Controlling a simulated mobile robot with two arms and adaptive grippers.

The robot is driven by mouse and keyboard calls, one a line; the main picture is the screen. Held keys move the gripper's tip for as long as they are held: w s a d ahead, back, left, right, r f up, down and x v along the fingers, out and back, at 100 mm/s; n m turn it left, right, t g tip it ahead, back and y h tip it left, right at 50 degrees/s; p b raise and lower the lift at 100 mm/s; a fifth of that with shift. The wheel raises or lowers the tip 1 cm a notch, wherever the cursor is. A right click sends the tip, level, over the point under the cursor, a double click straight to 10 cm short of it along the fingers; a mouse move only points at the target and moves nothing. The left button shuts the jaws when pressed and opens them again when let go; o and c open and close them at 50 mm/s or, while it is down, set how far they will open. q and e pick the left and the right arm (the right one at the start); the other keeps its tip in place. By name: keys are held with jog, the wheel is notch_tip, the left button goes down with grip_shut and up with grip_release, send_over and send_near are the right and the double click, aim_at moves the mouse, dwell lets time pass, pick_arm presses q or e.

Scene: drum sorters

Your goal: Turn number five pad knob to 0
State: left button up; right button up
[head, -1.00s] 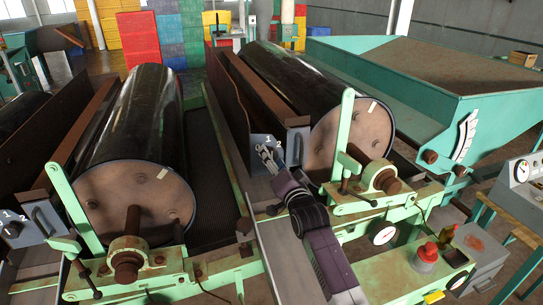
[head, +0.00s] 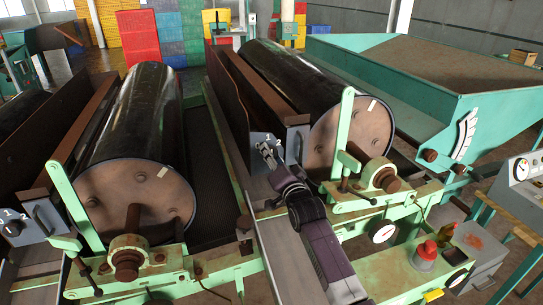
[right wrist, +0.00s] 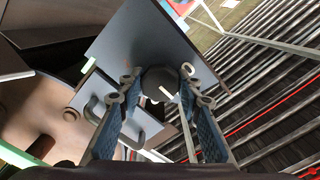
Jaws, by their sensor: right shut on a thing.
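In the head view, a blue-grey control pad (head: 257,138) marked 1 and 2 stands at the front end of the middle drum's side board. My right gripper (head: 268,153) reaches up to this pad and covers its knob there. In the right wrist view, the dark round knob (right wrist: 158,82) with a white pointer mark sits between the two fingers of my right gripper (right wrist: 160,88), which is shut on it. The pad's plate (right wrist: 138,45) shows behind it. My left gripper is not in view.
A similar pad (head: 45,217) with a knob sits at the far left. Large black drums (head: 135,150) (head: 310,90) on green frames flank the work area. A metal handle (head: 293,148) stands just right of the pad. A gauge (head: 383,233) and red button (head: 427,250) are at lower right.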

jog(key=shift+n, duration=0.4)
jog(key=n, duration=1.1)
jog(key=shift+b, duration=0.4)
jog(key=o, duration=1.2)
jog(key=shift+c, duration=0.2)
jog(key=v, duration=1.2)
